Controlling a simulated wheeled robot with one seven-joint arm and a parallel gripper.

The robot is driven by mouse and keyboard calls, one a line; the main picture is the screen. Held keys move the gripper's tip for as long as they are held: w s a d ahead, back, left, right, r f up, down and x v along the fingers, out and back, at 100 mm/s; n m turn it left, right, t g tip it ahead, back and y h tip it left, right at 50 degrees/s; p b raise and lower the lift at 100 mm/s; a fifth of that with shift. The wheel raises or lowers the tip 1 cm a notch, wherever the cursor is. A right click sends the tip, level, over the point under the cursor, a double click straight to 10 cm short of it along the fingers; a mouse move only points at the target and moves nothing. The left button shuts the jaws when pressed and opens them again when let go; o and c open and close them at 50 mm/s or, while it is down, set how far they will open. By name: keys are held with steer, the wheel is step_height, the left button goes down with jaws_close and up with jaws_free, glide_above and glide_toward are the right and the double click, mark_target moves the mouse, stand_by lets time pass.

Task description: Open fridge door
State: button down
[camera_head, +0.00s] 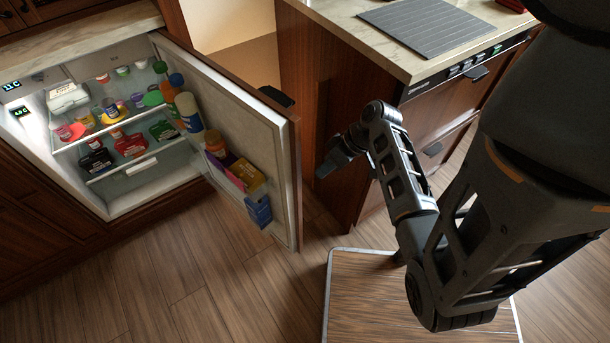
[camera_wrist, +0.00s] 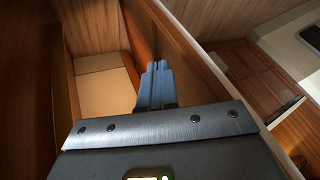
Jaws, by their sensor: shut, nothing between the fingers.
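The fridge (camera_head: 130,196) is at the left in the head view, under a counter. Its door (camera_head: 283,205) stands wide open, with its shelved inner side showing. A dark handle (camera_head: 276,96) shows in part beyond the door's top edge. My gripper (camera_head: 322,185) is just right of the door's outer edge; I cannot tell whether it touches. In the wrist view my gripper (camera_wrist: 158,70) has its fingers together with nothing between them. A wooden panel runs diagonally close beside them there.
The fridge holds several bottles and jars, and the door shelves hold a yellow box (camera_head: 248,174) and a blue box (camera_head: 259,210). A counter unit (camera_head: 345,100) with drawers stands behind my arm. The wooden floor in front of the fridge is clear.

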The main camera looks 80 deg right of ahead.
steer(key=w+x, duration=0.1)
steer(key=x, duration=0.7)
steer(key=shift+w+d+r+t+y, duration=0.15)
steer(key=shift+w+d+t+y, duration=0.05)
steer(key=shift+d+t+y, duration=0.2)
